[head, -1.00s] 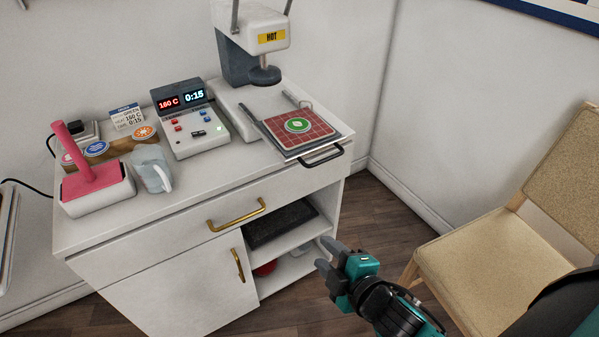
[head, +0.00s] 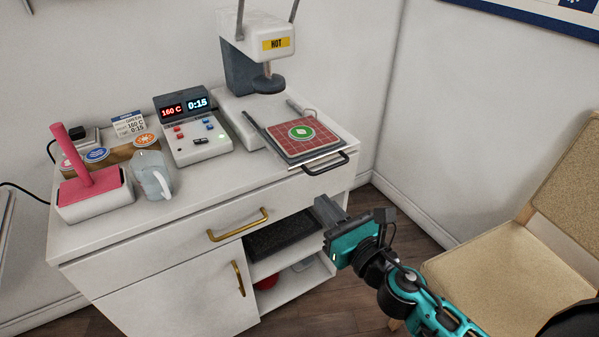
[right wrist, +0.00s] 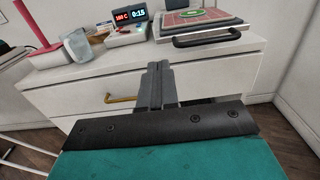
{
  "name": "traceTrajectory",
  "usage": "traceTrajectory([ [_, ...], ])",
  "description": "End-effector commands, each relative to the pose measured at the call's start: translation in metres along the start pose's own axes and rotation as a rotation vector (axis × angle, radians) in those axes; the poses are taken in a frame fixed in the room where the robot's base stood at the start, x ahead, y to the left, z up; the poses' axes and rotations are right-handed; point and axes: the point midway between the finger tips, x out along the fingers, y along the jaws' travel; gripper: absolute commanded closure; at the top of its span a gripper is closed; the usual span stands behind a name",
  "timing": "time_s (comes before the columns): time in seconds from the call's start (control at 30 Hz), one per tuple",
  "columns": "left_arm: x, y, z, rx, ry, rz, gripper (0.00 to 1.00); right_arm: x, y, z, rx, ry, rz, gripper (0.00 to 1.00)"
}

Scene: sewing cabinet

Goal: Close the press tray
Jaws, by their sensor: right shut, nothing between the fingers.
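The press tray (head: 325,160) is pulled out from under the heat press (head: 255,48) on the cabinet top. A red gridded pad with a round green patch (head: 301,132) lies on it. Its black handle (head: 326,164) juts past the cabinet's front edge. The tray and its handle (right wrist: 206,39) also show at the top of the right wrist view. My right gripper (head: 326,208) is shut and empty, in front of the cabinet, below and apart from the handle. In the right wrist view, the fingers (right wrist: 157,75) are together and point at the drawer front. My left gripper is not in view.
A control box (head: 191,132) reads 160 C and 0:15. A jug (head: 152,171) and a pink-handled tool (head: 90,185) stand at the left. The white cabinet (head: 150,235) has brass handles and open shelves. A chair (head: 500,262) stands at the right.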

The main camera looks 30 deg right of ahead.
Motion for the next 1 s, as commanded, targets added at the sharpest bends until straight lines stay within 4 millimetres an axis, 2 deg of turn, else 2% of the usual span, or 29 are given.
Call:
traceTrajectory([
  [0.3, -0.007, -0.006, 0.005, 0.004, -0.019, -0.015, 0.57, 0.056, 0.0, 0.002, 0.001, -0.002, 0.0, 1.0],
  [0.5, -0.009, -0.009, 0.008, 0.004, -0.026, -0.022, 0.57, 0.084, 0.0, 0.001, 0.002, -0.001, 0.0, 1.0],
  [0.7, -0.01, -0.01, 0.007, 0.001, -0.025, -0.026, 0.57, 0.098, 0.0, 0.0, 0.003, 0.001, 0.0, 1.0],
  [1.0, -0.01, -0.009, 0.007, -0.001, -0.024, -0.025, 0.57, 0.1, 0.0, -0.001, 0.003, 0.001, 0.0, 1.0],
])
